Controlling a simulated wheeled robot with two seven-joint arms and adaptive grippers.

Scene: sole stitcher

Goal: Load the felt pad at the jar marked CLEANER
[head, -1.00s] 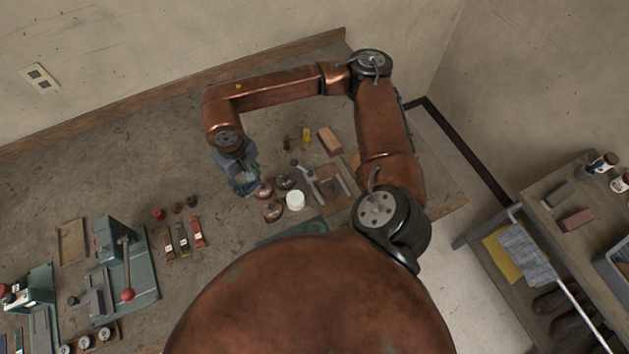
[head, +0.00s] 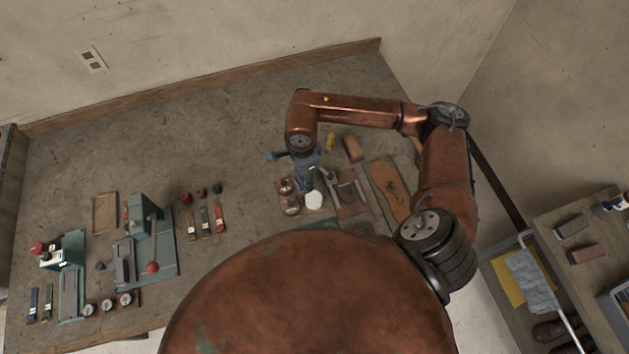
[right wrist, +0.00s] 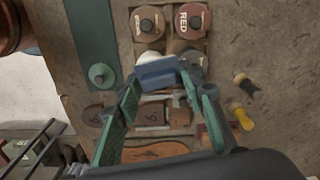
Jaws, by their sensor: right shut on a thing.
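My right gripper (head: 306,186) is shut on a blue-grey block, apparently the felt pad (right wrist: 157,74), gripped between the green fingertips in the right wrist view. It is above the jar rack. A white jar (head: 314,201) stands beside the gripper in the head view and is partly hidden behind the block in the wrist view (right wrist: 149,56). A red jar marked RED (right wrist: 193,20) and a brown jar (right wrist: 147,24) stand in the row beyond. Another jar by the right finger is mostly hidden. No CLEANER label is readable; I cannot tell whether the pad touches a jar. My left gripper is out of view.
A yellow-handled brush (right wrist: 242,118) and a dark-tipped one lie right of the rack in the wrist view. A green press (head: 146,240) and small strips (head: 205,220) are further left on the bench. The bench's back is clear.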

